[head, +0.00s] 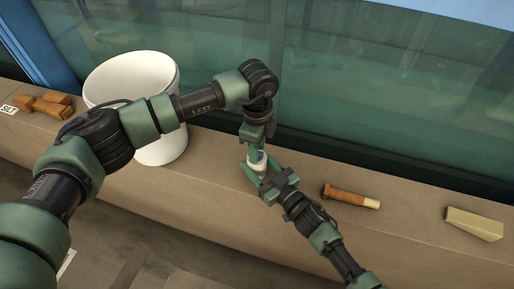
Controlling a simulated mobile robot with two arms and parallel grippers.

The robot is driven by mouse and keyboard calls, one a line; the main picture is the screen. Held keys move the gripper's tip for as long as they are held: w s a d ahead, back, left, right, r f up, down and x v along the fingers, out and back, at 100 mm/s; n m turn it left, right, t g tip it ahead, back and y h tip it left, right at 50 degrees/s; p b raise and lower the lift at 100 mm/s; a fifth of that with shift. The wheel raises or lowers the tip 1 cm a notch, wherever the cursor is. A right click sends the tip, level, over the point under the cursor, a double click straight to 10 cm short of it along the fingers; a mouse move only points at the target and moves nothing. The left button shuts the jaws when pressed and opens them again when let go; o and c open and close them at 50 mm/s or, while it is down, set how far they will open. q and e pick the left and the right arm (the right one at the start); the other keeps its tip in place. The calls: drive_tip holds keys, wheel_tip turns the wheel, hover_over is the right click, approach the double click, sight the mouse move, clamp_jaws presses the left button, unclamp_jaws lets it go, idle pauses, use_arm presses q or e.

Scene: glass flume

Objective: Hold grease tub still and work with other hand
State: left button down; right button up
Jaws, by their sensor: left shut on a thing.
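The grease tub (257,168) is a small white tub with a bluish upper part, standing on the ledge in front of the glass. My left gripper (255,153) reaches down from above and is shut on the tub at its upper part. Its fingers hide some of the tub's top. My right gripper (263,174) comes in from the lower right. Its green fingers are spread apart on either side of the tub's near side. Whether they touch the tub is hard to see.
A big white bucket (165,150) stands left, partly behind my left arm. Brown wooden blocks (45,104) lie at far left. A brown-handled tool (350,197) and a pale wedge (474,224) lie on the ledge (415,225) to the right. Glass rises behind.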

use_arm(q)
drive_tip(key=n, duration=0.6)
drive_tip(key=shift+w+n, duration=0.15)
drive_tip(key=shift+n, duration=0.15)
use_arm(e)
drive_tip(key=shift+s+f, duration=0.1)
idle(0.4)
use_arm(q)
drive_tip(key=c, duration=1)
unclamp_jaws()
drive_tip(key=shift+r, duration=0.1)
wheel_tip(320, 180, up, 12)
drive_tip(key=shift+f, duration=0.1)
